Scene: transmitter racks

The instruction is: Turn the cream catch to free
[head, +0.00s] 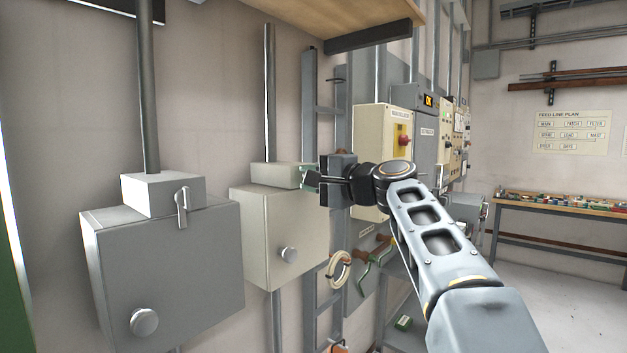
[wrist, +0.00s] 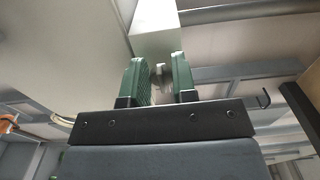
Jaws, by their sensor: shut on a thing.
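The cream box (head: 283,240) hangs on the wall, with a cream block (head: 268,176) on its top; the block also shows in the wrist view (wrist: 154,42). My gripper (head: 309,179) reaches in from the right to the front of that block. In the wrist view its green-padded fingers (wrist: 160,70) are shut on the small cream catch (wrist: 174,123), seen between them. In the head view the fingers hide the catch. Its exact angle is hard to tell.
A grey box (head: 165,270) with its own pale catch (head: 182,206) hangs to the left. A yellowish panel with a red switch (head: 403,140) is behind my arm. A wooden shelf (head: 350,20) overhangs above. A bench (head: 560,205) stands at the far right.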

